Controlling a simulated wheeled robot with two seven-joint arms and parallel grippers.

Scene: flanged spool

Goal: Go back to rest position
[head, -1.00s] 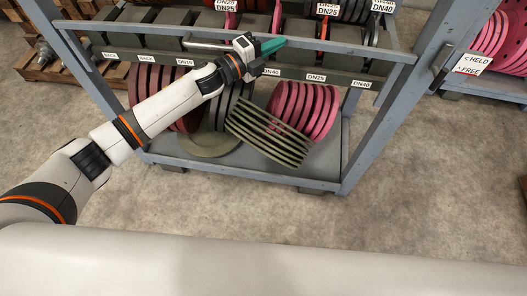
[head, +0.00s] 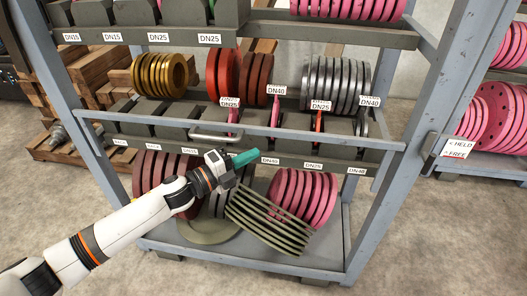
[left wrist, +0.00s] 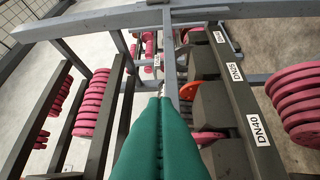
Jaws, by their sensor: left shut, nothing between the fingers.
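My left gripper (head: 243,159) is in the head view, in front of the blue-grey rack (head: 387,205), just below its front bar and the lower label strip. Its teal fingers are shut with nothing between them. In the left wrist view the closed green fingers (left wrist: 160,120) point along a grey rack bar, with a DN40 label (left wrist: 259,130) to their right. Whether the fingers touch the rack cannot be told. My right gripper is in neither view.
Pink discs (head: 303,197) and a tilted olive slatted stack (head: 268,222) sit on the rack's bottom shelf, close to the gripper. Open concrete floor (head: 430,235) lies to the right. Wooden pallets (head: 75,140) stand at the left.

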